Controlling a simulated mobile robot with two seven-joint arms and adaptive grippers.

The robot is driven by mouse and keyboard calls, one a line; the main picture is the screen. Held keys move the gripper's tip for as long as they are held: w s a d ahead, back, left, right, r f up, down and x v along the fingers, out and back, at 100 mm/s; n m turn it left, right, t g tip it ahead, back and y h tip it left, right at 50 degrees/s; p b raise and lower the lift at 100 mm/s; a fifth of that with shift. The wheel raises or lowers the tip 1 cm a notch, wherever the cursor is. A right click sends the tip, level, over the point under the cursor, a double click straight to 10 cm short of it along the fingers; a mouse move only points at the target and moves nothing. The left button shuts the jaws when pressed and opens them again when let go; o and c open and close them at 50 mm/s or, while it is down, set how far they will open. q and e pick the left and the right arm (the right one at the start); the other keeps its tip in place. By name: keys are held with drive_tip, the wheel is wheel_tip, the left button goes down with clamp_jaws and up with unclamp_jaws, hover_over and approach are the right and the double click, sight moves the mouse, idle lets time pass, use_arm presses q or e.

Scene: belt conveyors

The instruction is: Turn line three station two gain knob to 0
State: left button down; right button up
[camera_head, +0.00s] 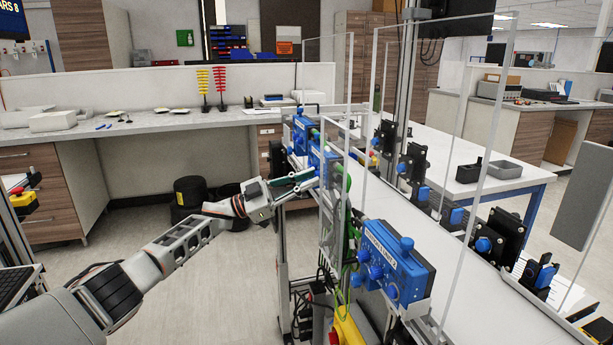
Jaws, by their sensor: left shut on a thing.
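My left gripper (306,181) reaches in from the left and is at the front of the middle blue station box (329,160). It is shut on a small knob there; the fingers hide that knob, and its pointer and scale cannot be read. A nearer blue station box (398,266) with several blue knobs and a white label stands at the lower right of the gripper. A farther blue box (301,131) stands behind the middle one. The labels are too small to read surely. My right gripper is not in view.
Clear upright panels (352,120) stand along the conveyor (425,226), close to the boxes. Green cables (346,225) hang below the middle box. Black sensor mounts (505,235) line the far side.

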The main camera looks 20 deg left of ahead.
use_arm(q)
drive_tip(key=shift+r, duration=0.15)
drive_tip(key=c, duration=2)
unclamp_jaws()
drive_tip(key=shift+v, duration=4.05)
drive_tip(key=shift+s, duration=0.1)
